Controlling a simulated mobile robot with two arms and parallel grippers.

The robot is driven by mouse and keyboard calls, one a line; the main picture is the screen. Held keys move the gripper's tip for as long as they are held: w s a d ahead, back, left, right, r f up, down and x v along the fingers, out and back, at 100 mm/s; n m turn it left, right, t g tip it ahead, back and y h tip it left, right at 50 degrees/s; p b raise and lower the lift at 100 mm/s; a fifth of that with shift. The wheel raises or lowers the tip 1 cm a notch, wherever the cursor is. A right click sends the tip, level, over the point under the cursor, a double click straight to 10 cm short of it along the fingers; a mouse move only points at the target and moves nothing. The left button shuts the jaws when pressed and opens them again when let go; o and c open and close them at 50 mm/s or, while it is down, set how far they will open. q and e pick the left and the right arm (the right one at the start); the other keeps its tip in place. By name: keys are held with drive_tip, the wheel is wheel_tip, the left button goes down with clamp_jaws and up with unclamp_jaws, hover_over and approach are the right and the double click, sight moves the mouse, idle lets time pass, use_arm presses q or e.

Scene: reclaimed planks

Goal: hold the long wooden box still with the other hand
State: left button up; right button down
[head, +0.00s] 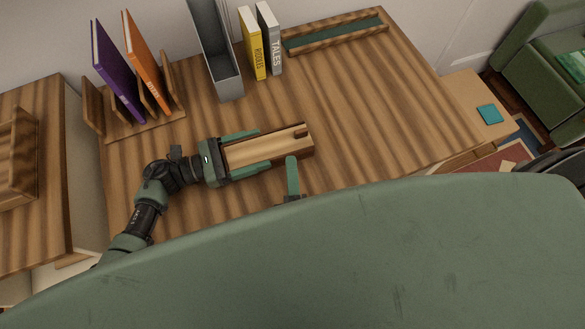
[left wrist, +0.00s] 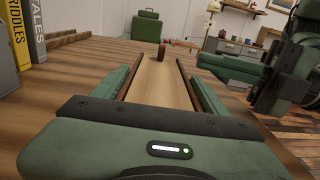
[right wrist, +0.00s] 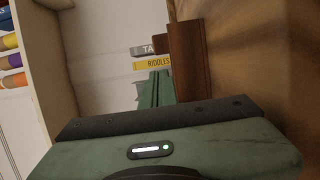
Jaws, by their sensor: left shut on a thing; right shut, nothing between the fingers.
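The long wooden box (head: 282,147), with a pale top and a small dark block at its far right end, lies on the plank table. My left gripper (head: 263,149) is shut on it, one green finger along each long side. In the left wrist view the pale top of the box (left wrist: 160,85) runs away between the fingers. My right gripper (head: 291,160) is shut and empty beside the near side of the box, towards its right end; my green body hides its arm. In the right wrist view the dark side of the box (right wrist: 186,60) stands just right of the shut fingers; contact is unclear.
Behind, a wooden rack (head: 150,124) holds a purple and an orange book. A grey file holder (head: 217,60), a yellow book (head: 252,45) and a grey book (head: 270,40) stand beside it. A green-lined tray (head: 335,32) lies at the back. The table's right part is clear.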

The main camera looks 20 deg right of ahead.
sight(290, 149)
drive_tip(key=x, duration=0.6)
drive_tip(key=shift+w, duration=0.2)
drive_tip(key=shift+d, duration=0.1)
drive_tip(key=d, duration=1)
drive_tip(key=shift+d, duration=0.4)
drive_tip(key=shift+s, duration=0.1)
drive_tip(key=v, duration=1)
